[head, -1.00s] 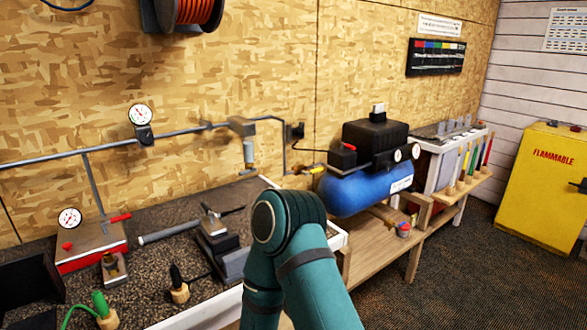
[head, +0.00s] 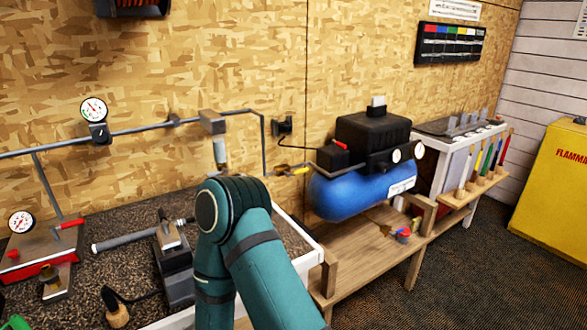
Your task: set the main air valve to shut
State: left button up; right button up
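A small yellow lever (head: 299,171) sits on the air pipe just left of the blue compressor tank (head: 355,192). It looks like the main air valve, but it is too small to tell its setting. A red lever (head: 340,145) shows on the black housing above the tank. One of my teal arms (head: 240,225) rises from the bottom middle, its bent joint in front of the bench and left of the yellow lever. I cannot tell which arm it is. Neither gripper shows.
A dark bench (head: 130,222) at the left holds a red-based gauge unit (head: 40,255) and a vise (head: 176,262). A wall gauge (head: 94,110) sits on the grey pipe. A wooden shelf (head: 345,250) is below the compressor. Carpet at the right is clear before the yellow cabinet (head: 553,190).

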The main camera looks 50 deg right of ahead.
aim_at(303, 171)
jog(key=l+u, duration=0.15)
jog(key=l, duration=0.35)
jog(key=k+l+u, duration=0.1)
jog(key=l, duration=0.35)
jog(key=k+l, duration=0.1)
jog(key=l, duration=0.3)
jog(key=k+l, duration=0.1)
jog(key=l, duration=0.7)
jog(key=k+l+u, duration=0.1)
jog(key=l, duration=0.3)
jog(key=k+l, duration=0.15)
jog(key=l, duration=0.25)
